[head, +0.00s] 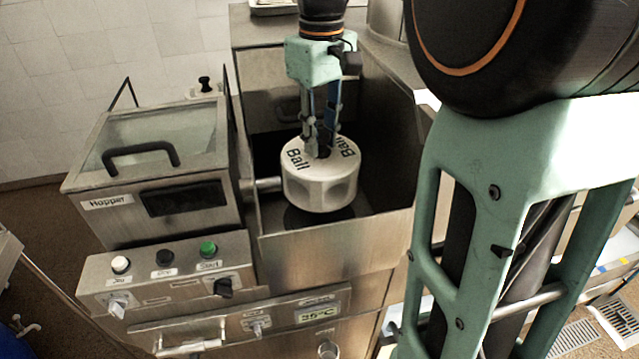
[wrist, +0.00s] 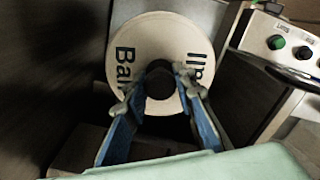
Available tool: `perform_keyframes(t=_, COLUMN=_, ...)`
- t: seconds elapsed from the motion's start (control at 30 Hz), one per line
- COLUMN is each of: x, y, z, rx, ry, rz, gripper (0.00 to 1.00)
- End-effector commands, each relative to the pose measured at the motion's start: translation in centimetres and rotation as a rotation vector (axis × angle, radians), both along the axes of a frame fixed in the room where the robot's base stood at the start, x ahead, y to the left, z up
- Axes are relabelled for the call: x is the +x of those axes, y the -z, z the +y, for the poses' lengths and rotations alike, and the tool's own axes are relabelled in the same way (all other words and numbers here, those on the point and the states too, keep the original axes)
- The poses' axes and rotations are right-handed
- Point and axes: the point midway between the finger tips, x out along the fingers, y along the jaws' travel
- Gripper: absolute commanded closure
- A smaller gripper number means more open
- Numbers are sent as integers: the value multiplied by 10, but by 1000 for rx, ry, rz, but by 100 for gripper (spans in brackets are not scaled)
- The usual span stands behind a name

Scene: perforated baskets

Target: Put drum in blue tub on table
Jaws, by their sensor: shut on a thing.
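The drum (head: 319,188) is a white, round piece with scalloped sides and the word "Ball" on its top. It is inside or just above the open steel compartment of the machine; I cannot tell whether it touches the bottom. My gripper (head: 321,150) comes down from above, shut on the dark knob at the drum's top centre. In the wrist view the drum (wrist: 125,75) faces the camera, and my gripper (wrist: 160,85) has its blue fingers on both sides of the black knob. I see no blue tub that I can make out clearly.
A hopper box (head: 160,165) with a glass lid stands at left, above a control panel (head: 170,278) with buttons and knobs. My arm covers much of the right side. A pale surface shows at far right.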

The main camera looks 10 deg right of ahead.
Motion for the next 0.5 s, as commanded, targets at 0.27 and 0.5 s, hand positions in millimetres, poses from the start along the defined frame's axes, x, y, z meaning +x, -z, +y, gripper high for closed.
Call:
perform_keyframes(t=0.27, x=-5, y=-24, z=0, rx=0, ry=0, rz=-2, gripper=100)
perform_keyframes(t=0.5, x=-9, y=-42, z=0, rx=0, ry=0, rz=-4, gripper=100)
